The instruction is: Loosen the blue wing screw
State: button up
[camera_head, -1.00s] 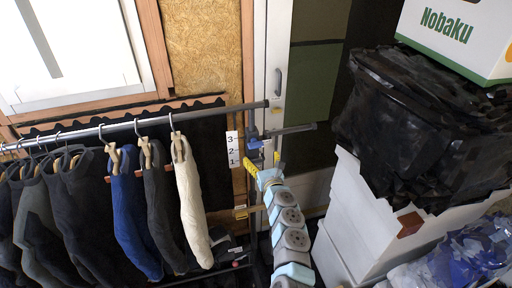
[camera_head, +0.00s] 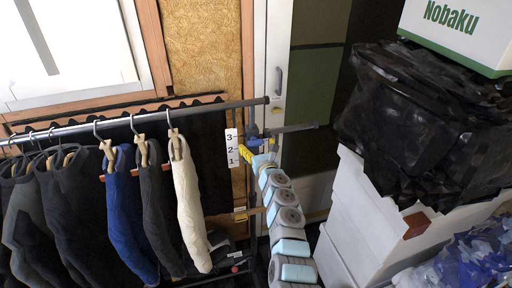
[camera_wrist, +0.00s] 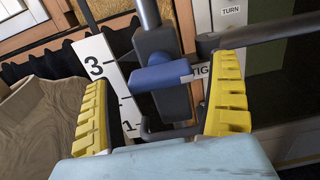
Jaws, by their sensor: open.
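The blue wing screw (camera_wrist: 162,75) sits on a dark grey clamp fitting of the clothes rack. In the wrist view it lies roughly sideways between my gripper's yellow fingers. My gripper (camera_wrist: 163,90) is open, with one finger on each side of the screw and a visible gap to the left one. Whether the right finger touches it I cannot tell. In the head view the screw (camera_head: 251,137) is small, just above my gripper (camera_head: 256,148).
A white label strip numbered 3, 2, 1 (camera_wrist: 103,72) stands left of the screw. A label beside the screw is partly covered. The rack rail (camera_head: 150,120) carries hanging garments at left. White boxes (camera_head: 360,225) and a black bag (camera_head: 430,125) stand at right.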

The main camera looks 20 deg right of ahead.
jog(key=shift+w+r, duration=0.1)
jog(key=shift+w, duration=0.25)
jog(key=c, duration=1.2)
